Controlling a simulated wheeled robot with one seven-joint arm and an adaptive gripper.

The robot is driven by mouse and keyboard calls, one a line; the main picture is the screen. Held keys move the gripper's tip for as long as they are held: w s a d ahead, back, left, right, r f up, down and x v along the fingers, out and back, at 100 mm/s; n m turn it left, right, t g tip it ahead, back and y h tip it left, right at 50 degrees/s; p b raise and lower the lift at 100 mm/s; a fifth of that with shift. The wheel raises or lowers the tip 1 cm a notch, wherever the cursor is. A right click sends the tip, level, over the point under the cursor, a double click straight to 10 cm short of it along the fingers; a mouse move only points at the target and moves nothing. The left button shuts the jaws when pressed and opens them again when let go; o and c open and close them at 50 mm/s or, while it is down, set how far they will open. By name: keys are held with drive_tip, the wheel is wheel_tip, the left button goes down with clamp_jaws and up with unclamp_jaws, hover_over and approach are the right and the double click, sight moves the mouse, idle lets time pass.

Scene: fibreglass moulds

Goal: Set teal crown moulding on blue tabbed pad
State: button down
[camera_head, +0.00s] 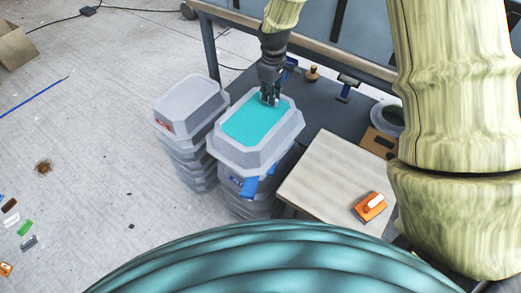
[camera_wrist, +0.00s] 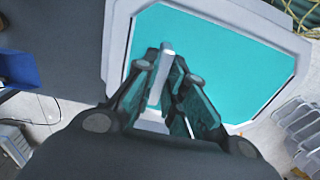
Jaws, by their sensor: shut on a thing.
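The teal crown moulding (camera_head: 253,124) is a flat teal panel with cut corners, inside a wide grey rim. My gripper (camera_head: 269,98) is at its far edge in the head view, shut on a narrow pale upright piece of it. In the wrist view the moulding (camera_wrist: 225,55) fills the middle, and my gripper (camera_wrist: 165,62) closes around the pale bar. A blue tab (camera_head: 248,188) shows under the moulding's front side; the rest of the pad is hidden. I cannot tell whether the moulding touches what is under it.
A second stack of grey moulds (camera_head: 189,97) stands close on the left. A dark bench (camera_head: 331,108) holds small tools and a tape roll behind. The floor at left is mostly open.

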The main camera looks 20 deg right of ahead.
drive_tip(key=shift+w+d, duration=0.1)
drive_tip(key=shift+d, duration=0.35)
drive_tip(key=shift+d+f, duration=0.15)
drive_tip(key=shift+f, duration=0.05)
wheel_tip(320, 180, down, 10)
drive_tip(key=shift+r, duration=0.15)
drive_tip(key=c, duration=1.5)
unclamp_jaws()
drive_tip(key=shift+r, duration=0.1)
wheel_tip(320, 180, up, 12)
drive_tip(key=shift+f, duration=0.1)
